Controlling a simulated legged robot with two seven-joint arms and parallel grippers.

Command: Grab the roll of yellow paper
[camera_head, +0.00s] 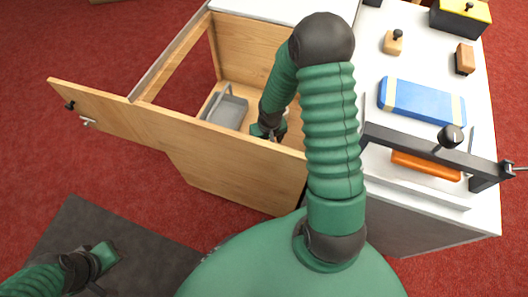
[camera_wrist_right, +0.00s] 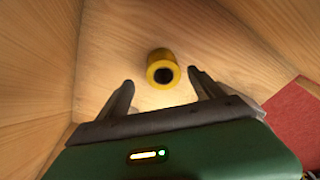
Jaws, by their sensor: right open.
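The yellow roll (camera_wrist_right: 162,68), with a dark round hole in its end, rests on the wooden floor of an open-topped wooden compartment (camera_head: 240,178). In the right wrist view it lies ahead of my right gripper (camera_wrist_right: 160,78), roughly centred between the open fingertips, with no finger visibly closed on it. In the head view my right gripper (camera_head: 270,132) reaches down inside the compartment, and the roll is hidden there. My left gripper (camera_head: 104,257) is at the lower left above a dark mat; whether its jaws are open is unclear.
A grey tray (camera_head: 226,110) stands in the compartment left of my right gripper. Wooden walls (camera_wrist_right: 35,60) enclose the gripper. The white bench top (camera_head: 375,165) at right holds a blue bundle (camera_head: 420,100), a black-framed press (camera_head: 430,150) and small blocks.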

